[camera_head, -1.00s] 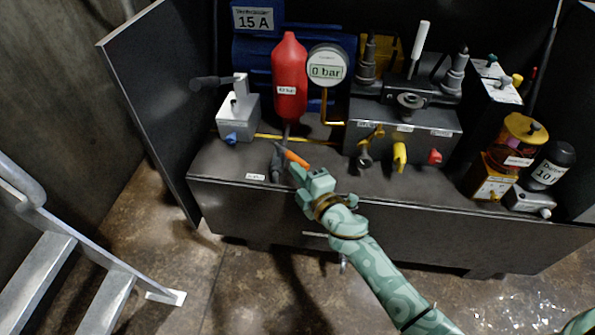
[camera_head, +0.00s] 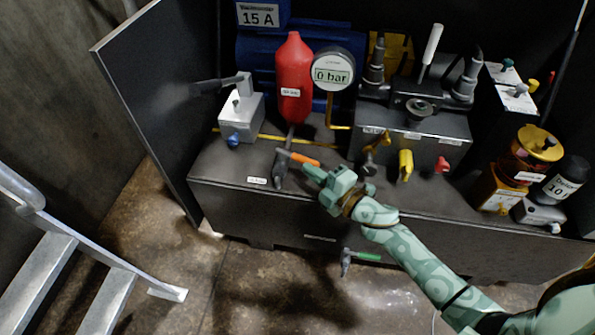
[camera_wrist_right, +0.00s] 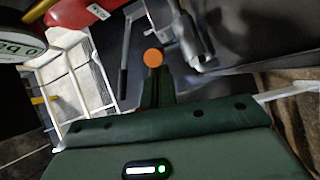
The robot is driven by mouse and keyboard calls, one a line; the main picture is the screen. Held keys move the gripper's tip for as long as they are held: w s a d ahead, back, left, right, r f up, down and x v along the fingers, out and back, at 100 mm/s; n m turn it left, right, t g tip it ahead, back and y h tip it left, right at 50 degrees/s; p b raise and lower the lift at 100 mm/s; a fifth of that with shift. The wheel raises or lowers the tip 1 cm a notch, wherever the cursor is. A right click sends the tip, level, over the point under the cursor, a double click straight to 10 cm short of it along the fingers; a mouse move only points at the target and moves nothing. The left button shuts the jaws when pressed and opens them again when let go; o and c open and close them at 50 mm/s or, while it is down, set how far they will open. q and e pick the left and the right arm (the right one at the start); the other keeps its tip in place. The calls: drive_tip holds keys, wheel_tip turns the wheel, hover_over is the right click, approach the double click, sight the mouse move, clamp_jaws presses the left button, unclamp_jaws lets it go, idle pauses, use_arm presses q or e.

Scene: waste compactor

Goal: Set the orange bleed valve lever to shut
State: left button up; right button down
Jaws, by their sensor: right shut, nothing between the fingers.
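The orange bleed valve lever (camera_head: 304,159) sits on a grey valve body (camera_head: 281,168) below the red cylinder, at the left front of the bench top. It points right, sloping slightly towards the front edge. My right gripper (camera_head: 311,173) is shut and empty, with its fingertips just in front of the lever's free end. In the right wrist view the lever's round orange end (camera_wrist_right: 153,58) shows just beyond the shut fingers (camera_wrist_right: 157,88). I cannot tell whether they touch. My left gripper is out of view.
The red cylinder (camera_head: 294,80) and round gauge (camera_head: 332,69) stand behind the lever. A grey block with a black-handled arm (camera_head: 241,117) is at left. The yellow (camera_head: 405,164) and red (camera_head: 441,165) knobs are at right. A green-handled valve (camera_head: 366,257) is below the bench front.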

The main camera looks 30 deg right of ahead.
drive_tip(key=shift+w+d, duration=0.1)
drive_tip(key=shift+d, duration=0.3)
drive_tip(key=shift+w+d+r, duration=0.1)
drive_tip(key=shift+w+d, duration=0.05)
drive_tip(key=shift+d, duration=0.05)
drive_tip(key=shift+w+d, duration=0.3)
drive_tip(key=shift+d, duration=0.4)
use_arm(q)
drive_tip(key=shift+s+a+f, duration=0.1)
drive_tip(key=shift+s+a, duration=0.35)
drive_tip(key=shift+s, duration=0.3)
use_arm(e)
drive_tip(key=shift+w+d, duration=0.15)
drive_tip(key=shift+d, duration=0.1)
